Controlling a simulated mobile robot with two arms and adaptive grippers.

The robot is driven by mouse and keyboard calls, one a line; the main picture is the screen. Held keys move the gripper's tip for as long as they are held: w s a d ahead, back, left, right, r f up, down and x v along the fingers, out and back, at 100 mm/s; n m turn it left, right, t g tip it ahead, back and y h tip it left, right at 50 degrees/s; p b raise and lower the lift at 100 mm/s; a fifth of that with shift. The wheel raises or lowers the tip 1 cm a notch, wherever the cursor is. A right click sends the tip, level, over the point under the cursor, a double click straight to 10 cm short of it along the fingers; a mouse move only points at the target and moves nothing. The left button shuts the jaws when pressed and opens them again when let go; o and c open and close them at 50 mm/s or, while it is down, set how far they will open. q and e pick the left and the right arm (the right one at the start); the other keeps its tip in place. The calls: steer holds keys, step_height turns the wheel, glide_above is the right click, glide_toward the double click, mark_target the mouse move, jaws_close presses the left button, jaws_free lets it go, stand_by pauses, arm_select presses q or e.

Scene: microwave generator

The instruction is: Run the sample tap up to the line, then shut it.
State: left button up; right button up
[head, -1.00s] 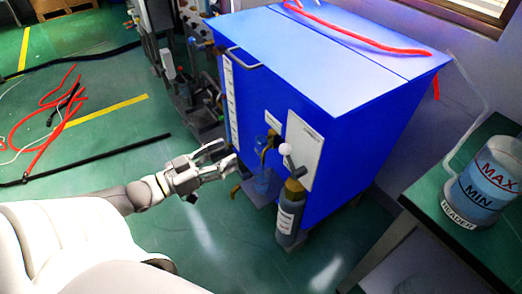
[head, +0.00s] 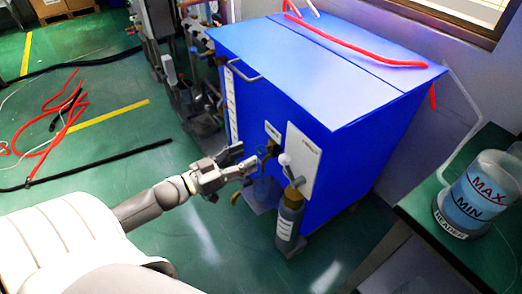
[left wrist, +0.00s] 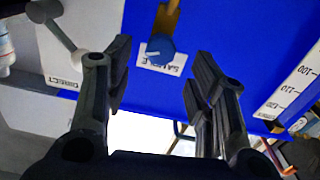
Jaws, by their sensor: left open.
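The sample tap is brass (head: 266,152), on the front of the blue cabinet. In the left wrist view its blue knob (left wrist: 160,51) sits over a white SAMPLE label (left wrist: 174,67). A clear bluish vessel (head: 266,190) stands below the tap; its line and fill level are too small to tell. My left gripper (head: 247,158) is open and empty, just left of the tap in the head view. In the left wrist view its fingers (left wrist: 158,78) are spread below the knob, apart from it. My right gripper is not in view.
A white DIRECT panel (head: 302,160) with a ball-ended lever and a grey cylinder (head: 289,218) are right of the tap. A blue cabinet (head: 300,70) fills the middle. A MAX/MIN header tank (head: 478,195) stands on the right bench. Hoses (head: 60,115) lie on the floor at left.

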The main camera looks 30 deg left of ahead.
mark_target(258, 151)
arm_select(q)
steer(key=shift+b+x, duration=0.45)
steer(key=shift+x, duration=2.7)
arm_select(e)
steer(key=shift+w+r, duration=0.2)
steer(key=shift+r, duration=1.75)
arm_select(q)
steer(key=c, duration=1)
